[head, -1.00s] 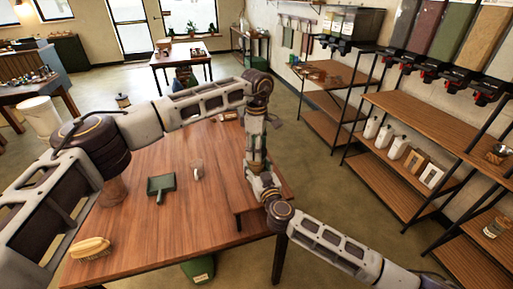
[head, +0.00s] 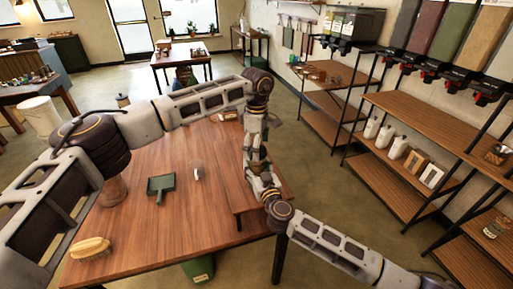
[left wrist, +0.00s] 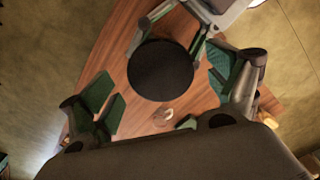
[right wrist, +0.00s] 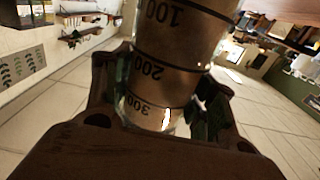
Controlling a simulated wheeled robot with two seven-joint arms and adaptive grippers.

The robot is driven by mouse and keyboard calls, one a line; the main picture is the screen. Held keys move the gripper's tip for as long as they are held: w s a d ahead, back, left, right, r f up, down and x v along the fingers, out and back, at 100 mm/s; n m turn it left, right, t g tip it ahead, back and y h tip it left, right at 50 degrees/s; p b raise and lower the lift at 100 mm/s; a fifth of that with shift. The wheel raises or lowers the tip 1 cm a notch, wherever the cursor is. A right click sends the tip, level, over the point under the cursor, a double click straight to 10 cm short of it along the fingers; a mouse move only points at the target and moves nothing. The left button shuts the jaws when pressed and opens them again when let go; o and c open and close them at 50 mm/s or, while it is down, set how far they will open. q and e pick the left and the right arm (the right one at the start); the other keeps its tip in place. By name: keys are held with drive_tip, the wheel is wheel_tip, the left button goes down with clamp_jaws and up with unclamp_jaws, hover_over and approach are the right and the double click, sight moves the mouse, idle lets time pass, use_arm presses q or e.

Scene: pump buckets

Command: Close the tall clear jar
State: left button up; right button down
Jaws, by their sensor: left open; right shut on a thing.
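The tall clear jar (right wrist: 150,108), marked with dark graduations, is between the fingers of my right gripper (right wrist: 158,100) in the right wrist view, which is shut on it. In the left wrist view a round black disc, looking like the lid (left wrist: 160,70), lies between the spread fingers of my left gripper (left wrist: 165,88). The left gripper is open, with a gap on each side of the disc. Fingers of the right gripper show beyond the disc. The disc hides what is under it, so I cannot tell whether it is seated on the jar. In the head view the two grippers meet above the table's right part.
The wooden table (head: 150,225) holds a green dustpan (head: 160,185), a brush (head: 91,247) and a small pale cup-like thing (head: 197,171). A green bin (head: 199,268) stands under the front edge. Shelves (head: 400,185) stand to the right. The table's middle front is clear.

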use_arm(q)
wheel_tip(320, 180, up, 12)
drive_tip(key=shift+f, duration=0.25)
idle(0.4)
use_arm(e)
drive_tip(key=shift+c, duration=2)
unclamp_jaws()
drive_tip(key=shift+s, duration=0.1)
drive_tip(key=v, duration=1.1)
drive_tip(key=shift+s, duration=0.35)
drive_tip(key=shift+d, duration=0.15)
